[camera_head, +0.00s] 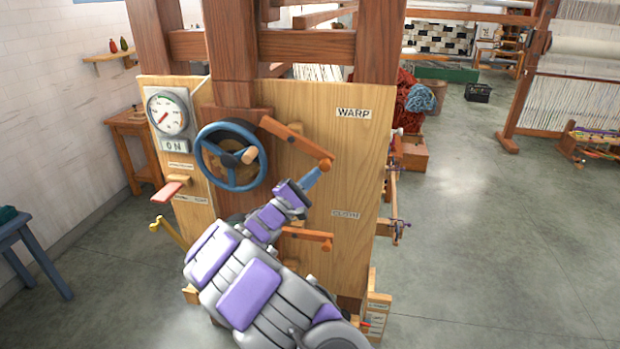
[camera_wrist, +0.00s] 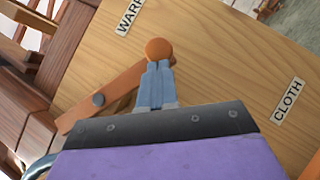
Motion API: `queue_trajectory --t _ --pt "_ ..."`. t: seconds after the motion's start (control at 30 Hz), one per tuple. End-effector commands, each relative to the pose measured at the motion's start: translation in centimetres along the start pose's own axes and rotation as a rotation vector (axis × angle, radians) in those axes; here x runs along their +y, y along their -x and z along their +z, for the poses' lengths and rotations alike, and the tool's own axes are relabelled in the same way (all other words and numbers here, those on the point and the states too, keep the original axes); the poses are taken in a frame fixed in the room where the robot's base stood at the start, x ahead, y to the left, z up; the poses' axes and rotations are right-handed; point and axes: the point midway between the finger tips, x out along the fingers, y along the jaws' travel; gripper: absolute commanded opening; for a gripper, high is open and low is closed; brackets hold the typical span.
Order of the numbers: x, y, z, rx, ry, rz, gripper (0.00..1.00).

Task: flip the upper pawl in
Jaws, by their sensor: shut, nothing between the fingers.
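The upper pawl (camera_head: 292,140) is a brown wooden lever on the wooden panel, below the WARP label. It slants down to the right and ends in an orange-brown knob (camera_head: 326,165). The pawl also shows in the wrist view (camera_wrist: 112,92), with its knob (camera_wrist: 158,48) at the fingertips. My gripper (camera_head: 314,174) is shut and empty, its blue fingers right at the knob. I cannot tell whether they touch it. In the wrist view my fingertips (camera_wrist: 158,66) overlap the knob's lower edge. The lower pawl (camera_head: 308,236) lies near level beneath, partly behind my arm.
A blue handwheel (camera_head: 231,156) and a dial gauge (camera_head: 170,112) are on the panel's left. A pink-ended lever (camera_head: 168,192) and a yellow crank (camera_head: 166,229) stick out at left. A blue stool (camera_head: 28,250) stands farther left.

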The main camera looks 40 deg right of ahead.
Motion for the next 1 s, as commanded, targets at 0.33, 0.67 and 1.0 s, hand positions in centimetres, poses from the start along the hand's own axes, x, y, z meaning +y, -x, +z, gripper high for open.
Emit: queue_trajectory --t 0.33,0.67,1.0 --pt "0.1 -0.4 0.5 -0.002 0.043 0.035 0.00" --pt "0.7 -1.4 1.7 -0.003 0.154 0.126 0.00" --pt "1.6 -2.4 2.9 -0.001 0.167 0.136 0.00"
